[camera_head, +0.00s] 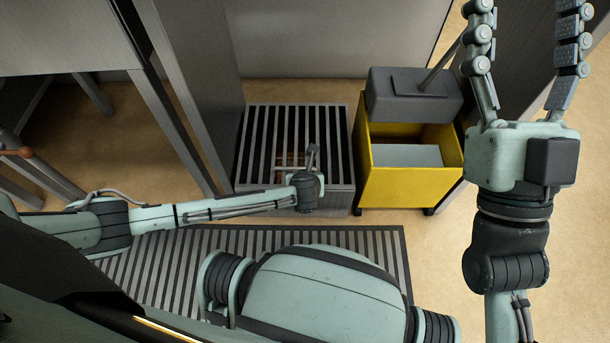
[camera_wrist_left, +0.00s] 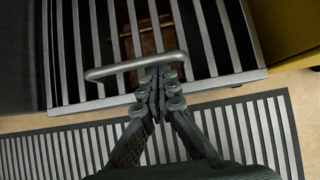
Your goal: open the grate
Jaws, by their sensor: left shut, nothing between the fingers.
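The grate (camera_head: 268,135), with pale parallel bars over a dark opening, lies flat on a low grey box. It also shows in the left wrist view (camera_wrist_left: 75,50), where a pale bar handle (camera_wrist_left: 115,70) runs across its near part. My left gripper (camera_wrist_left: 160,75) is shut and empty; its fingertips overlap the near side of the handle bar, and I cannot tell whether they touch. In the head view my left gripper (camera_head: 312,158) is over the grate's near right part, its fingers mostly hidden. My right gripper (camera_head: 527,50) is open and empty, raised at the right.
A yellow bin (camera_head: 390,187) with a grey top stands just right of the grate. A second striped panel (camera_head: 165,270) lies on the floor in front. A grey upright panel (camera_head: 190,80) stands at the left. Something rusty brown (camera_wrist_left: 143,40) shows beneath the grate's bars.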

